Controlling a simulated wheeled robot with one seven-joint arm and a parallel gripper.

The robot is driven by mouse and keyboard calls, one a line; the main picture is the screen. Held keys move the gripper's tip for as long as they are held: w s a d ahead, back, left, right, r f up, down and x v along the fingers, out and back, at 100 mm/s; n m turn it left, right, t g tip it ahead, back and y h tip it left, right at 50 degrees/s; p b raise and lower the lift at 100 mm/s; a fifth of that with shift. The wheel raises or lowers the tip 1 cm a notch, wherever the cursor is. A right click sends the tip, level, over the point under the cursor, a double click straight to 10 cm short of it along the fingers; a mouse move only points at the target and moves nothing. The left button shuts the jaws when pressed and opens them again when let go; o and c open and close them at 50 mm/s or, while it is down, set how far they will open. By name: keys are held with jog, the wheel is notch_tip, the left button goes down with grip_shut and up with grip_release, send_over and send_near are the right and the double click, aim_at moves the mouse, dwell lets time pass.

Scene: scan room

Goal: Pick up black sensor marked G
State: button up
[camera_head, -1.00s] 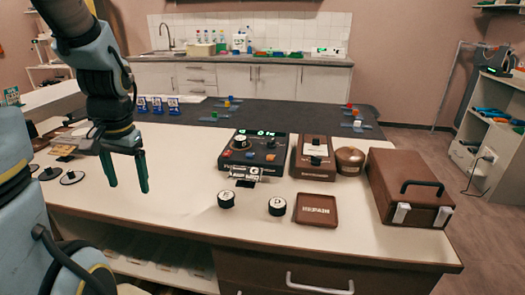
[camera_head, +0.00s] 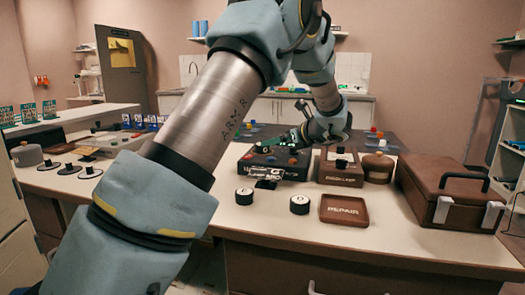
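A small dark round sensor (camera_head: 265,150), whose top appears to read G, sits on the left part of the black device (camera_head: 291,160) with coloured knobs.
A brown device (camera_head: 340,168), a round brown pot (camera_head: 377,168) and a brown case (camera_head: 453,196) stand at the right. Several dark discs lie at the left. My arm crosses the left of the picture.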

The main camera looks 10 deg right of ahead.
aim_at(262, 148)
jog(key=x, duration=0.7)
jog(key=shift+f+p, duration=0.1)
jog(key=shift+p, duration=0.3)
jog(key=shift+c, duration=0.2)
grip_shut()
